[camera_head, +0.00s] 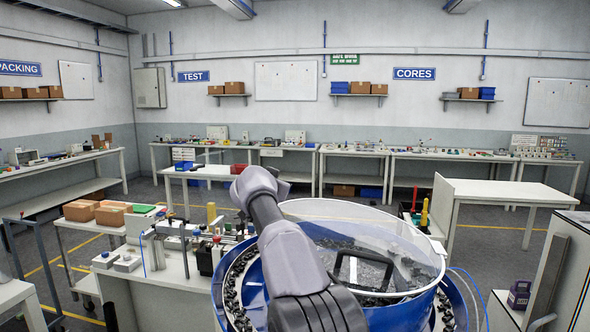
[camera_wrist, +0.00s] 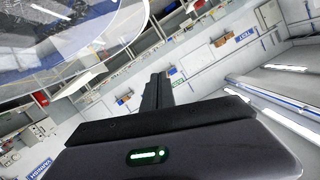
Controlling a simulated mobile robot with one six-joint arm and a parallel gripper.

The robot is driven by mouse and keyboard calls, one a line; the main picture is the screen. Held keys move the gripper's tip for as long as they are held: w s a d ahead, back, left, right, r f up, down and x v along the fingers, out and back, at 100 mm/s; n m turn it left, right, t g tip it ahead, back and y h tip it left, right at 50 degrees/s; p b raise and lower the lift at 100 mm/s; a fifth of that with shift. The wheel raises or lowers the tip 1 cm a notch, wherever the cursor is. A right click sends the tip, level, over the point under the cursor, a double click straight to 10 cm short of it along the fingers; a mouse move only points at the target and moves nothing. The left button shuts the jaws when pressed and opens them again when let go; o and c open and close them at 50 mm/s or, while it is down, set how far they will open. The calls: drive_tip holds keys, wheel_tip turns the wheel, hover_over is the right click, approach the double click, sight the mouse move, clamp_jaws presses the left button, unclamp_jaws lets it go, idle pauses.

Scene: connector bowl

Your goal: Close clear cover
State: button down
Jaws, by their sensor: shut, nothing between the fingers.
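The clear cover (camera_head: 395,232) is a see-through round sheet with a pale rim over the blue bowl (camera_head: 395,316) in the head view. Its far side appears to stand above the bowl's rim, but its exact tilt is hard to tell. A black arched handle (camera_head: 365,257) shows near its front. Dark small connectors show through and below it. In the wrist view the clear cover (camera_wrist: 85,45) fills the upper left, beside and apart from my fingers. My gripper (camera_wrist: 157,80) is shut and empty. In the head view my arm crosses left of the cover and hides part of the bowl.
A bench with a fixture (camera_head: 180,232) stands left of the bowl, with cardboard boxes (camera_head: 98,212) farther left. A white table (camera_head: 500,190) stands behind right, and a white cabinet (camera_head: 560,265) stands at the right edge. Open floor lies behind the bowl.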

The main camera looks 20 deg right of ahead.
drive_tip(key=a+f+b, duration=0.1)
drive_tip(key=f, duration=0.3)
drive_tip(key=w+a+f+n+b, duration=0.1)
drive_tip(key=f+b, duration=0.1)
drive_tip(key=f, duration=0.2)
drive_tip(key=a+f+n+b, duration=0.1)
drive_tip(key=f+b, duration=0.1)
drive_tip(key=f, duration=0.2)
drive_tip(key=shift+w+f+g+h, duration=0.1)
drive_tip(key=shift+w+g+h, duration=0.1)
drive_tip(key=shift+g+h, duration=0.1)
